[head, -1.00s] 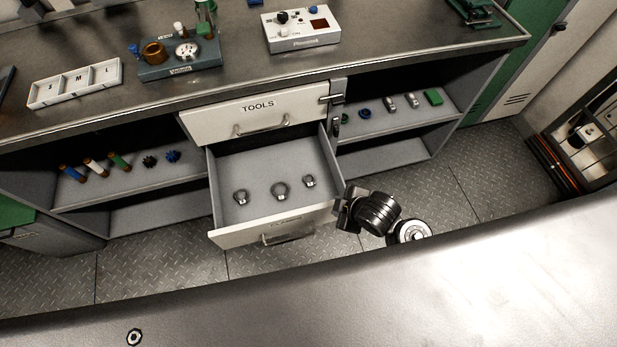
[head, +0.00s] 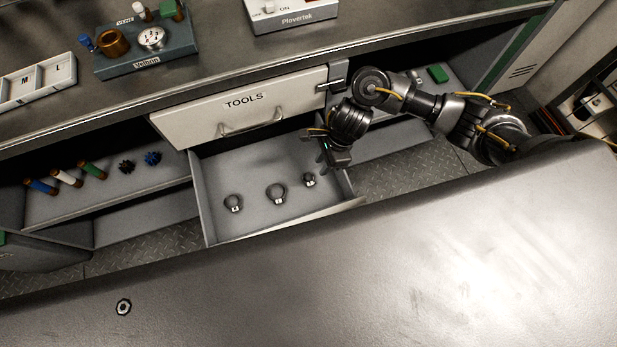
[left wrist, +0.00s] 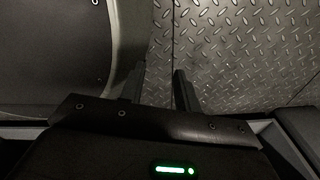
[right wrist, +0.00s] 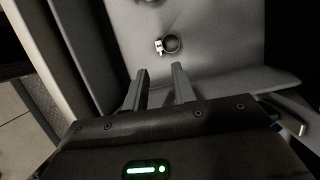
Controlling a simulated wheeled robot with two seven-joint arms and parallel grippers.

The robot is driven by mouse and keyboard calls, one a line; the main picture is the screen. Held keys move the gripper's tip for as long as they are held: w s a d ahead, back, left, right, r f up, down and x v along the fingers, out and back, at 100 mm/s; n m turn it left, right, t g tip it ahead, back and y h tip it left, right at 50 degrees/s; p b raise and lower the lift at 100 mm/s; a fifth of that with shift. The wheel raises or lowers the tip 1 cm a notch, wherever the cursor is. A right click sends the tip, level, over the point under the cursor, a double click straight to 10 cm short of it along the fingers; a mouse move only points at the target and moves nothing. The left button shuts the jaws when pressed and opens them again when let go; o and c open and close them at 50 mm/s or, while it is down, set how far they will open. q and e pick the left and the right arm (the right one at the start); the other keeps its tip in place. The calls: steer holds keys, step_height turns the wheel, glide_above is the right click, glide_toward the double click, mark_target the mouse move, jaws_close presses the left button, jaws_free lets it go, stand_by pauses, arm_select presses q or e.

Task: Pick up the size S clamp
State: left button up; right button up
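Three ring-shaped metal clamps lie apart in the open drawer: a left clamp (head: 233,204), a middle clamp (head: 277,194) that looks largest, and a right clamp (head: 309,180) that looks smallest. No size marks can be read on them. My right gripper (head: 322,160) hangs over the drawer's right side, close to the right clamp. My left gripper (left wrist: 160,85) is open and empty above the floor, outside the head view.
The drawer (head: 199,199) has raised side walls, and a closed TOOLS drawer (head: 190,118) sits above it. A tray (head: 38,87) with compartments, M and L readable, stands on the worktop at left. Shelves on both sides hold small parts. A grey surface (head: 300,280) fills the foreground.

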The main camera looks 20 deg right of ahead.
glide_above(310, 183)
steer(key=d, duration=0.2)
steer(key=shift+f, duration=2.65)
steer(key=shift+x, duration=2.6)
steer(key=shift+w, duration=0.1)
jaws_close()
